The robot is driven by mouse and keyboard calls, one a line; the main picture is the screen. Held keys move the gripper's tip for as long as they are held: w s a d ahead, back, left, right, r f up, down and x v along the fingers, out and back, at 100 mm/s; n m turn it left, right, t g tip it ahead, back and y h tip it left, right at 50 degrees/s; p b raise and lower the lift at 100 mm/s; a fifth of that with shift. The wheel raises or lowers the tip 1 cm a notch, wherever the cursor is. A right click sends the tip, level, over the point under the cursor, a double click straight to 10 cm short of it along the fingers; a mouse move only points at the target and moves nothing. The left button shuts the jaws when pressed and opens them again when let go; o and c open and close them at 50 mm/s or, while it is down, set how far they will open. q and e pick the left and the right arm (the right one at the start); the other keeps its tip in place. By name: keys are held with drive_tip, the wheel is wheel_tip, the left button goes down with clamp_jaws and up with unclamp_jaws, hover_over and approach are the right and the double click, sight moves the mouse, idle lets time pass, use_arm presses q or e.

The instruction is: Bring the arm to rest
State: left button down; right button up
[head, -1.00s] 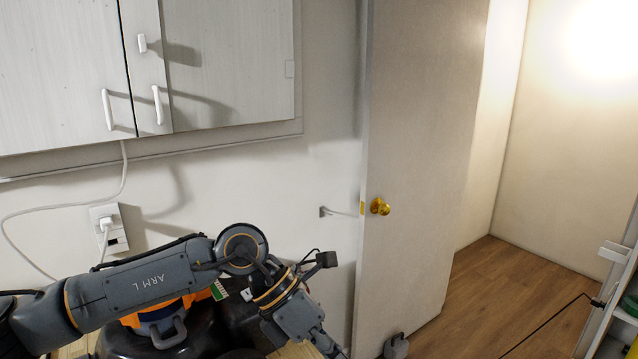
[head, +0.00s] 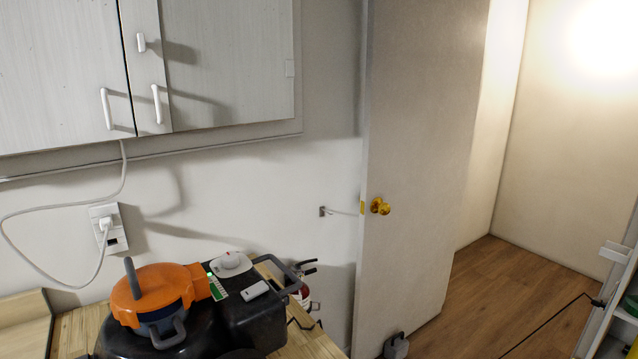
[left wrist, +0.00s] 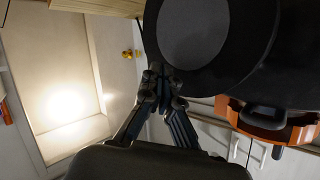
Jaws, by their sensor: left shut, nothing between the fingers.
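My left gripper (left wrist: 166,77) shows in the left wrist view, with its fingertips together and nothing between them. Its fingertips appear in front of a large round black thing (left wrist: 205,30); I cannot tell whether they touch it. My left arm and gripper are out of the head view. My right gripper is in neither view.
On a wooden worktop (head: 318,345) stand a black machine with an orange lid (head: 160,288), a black box (head: 255,318) and small white items. White cabinets (head: 230,60) hang above. A door (head: 415,150) with brass knob stands open at right.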

use_arm(q)
drive_tip(key=s+a+f+g, duration=0.1)
drive_tip(key=s+f, duration=0.1)
drive_tip(key=s+a+f+n+g+y, duration=0.1)
drive_tip(key=s+f, duration=0.2)
drive_tip(key=s+a+f+n+g, duration=0.1)
drive_tip(key=s+a+f+g, duration=0.1)
drive_tip(key=f, duration=0.1)
drive_tip(key=shift+s+f, duration=0.15)
drive_tip(key=shift+s, duration=0.2)
drive_tip(key=s+a+f+n+g, duration=0.1)
drive_tip(key=s+a+f+g, duration=0.2)
drive_tip(key=s, duration=0.4)
drive_tip(key=s+a+f+n+g, duration=0.1)
drive_tip(key=s+f+g, duration=0.2)
drive_tip(key=s+f, duration=0.3)
drive_tip(key=s+f+g, duration=0.1)
drive_tip(key=s+f, duration=0.1)
drive_tip(key=f, duration=1.1)
drive_tip(key=s+f, duration=0.2)
drive_tip(key=f, duration=1.1)
drive_tip(key=s+a+f+g+y, duration=0.1)
drive_tip(key=s+a+f, duration=0.1)
drive_tip(key=s+f, duration=1.2)
drive_tip(key=shift+s+a+f+m+g, duration=0.3)
drive_tip(key=shift+s+f, duration=0.1)
drive_tip(key=shift+s, duration=0.4)
